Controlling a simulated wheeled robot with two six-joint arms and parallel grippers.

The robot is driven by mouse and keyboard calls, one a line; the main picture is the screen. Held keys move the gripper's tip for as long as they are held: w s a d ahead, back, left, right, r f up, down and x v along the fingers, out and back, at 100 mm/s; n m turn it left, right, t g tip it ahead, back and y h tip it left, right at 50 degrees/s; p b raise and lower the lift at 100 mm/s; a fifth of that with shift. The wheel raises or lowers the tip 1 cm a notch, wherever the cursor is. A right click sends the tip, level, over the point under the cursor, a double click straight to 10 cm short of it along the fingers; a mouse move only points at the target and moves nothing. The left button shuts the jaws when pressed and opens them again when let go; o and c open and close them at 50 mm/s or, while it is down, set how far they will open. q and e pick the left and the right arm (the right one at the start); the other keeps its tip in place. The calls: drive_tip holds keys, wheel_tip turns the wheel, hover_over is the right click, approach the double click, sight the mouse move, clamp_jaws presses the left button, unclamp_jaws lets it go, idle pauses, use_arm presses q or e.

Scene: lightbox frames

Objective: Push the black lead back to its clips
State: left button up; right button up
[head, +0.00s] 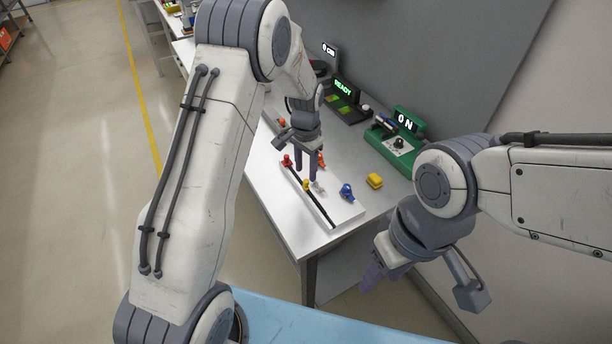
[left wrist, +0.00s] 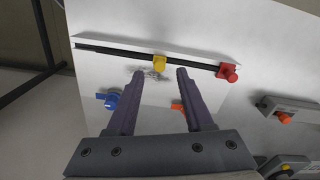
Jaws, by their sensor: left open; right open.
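A white panel (head: 333,207) lies on the table. A straight black lead (head: 319,206) runs along its edge; it also shows in the left wrist view (left wrist: 115,50). A red clip (head: 287,160) sits at one end of the lead and a yellow clip (head: 306,186) partway along it. A blue clip (head: 347,192) and an orange clip (head: 322,161) stand apart from the lead. A grey mark (left wrist: 150,75) shows beside the yellow clip. My left gripper (head: 305,180) is open above the panel, fingers pointing toward the lead. My right gripper (head: 372,278) is open, off the table's front.
A yellow block (head: 375,180) sits right of the panel. A green device (head: 395,146) with a lit sign and a dark box with a READY display (head: 343,88) stand toward the wall. A grey fixture with an orange knob (left wrist: 285,117) shows in the left wrist view.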

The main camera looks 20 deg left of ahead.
sight(306, 181)
use_arm(q)
drive_tip(key=shift+f+p, duration=0.3)
drive_tip(key=shift+f, duration=1.85)
clamp_jaws()
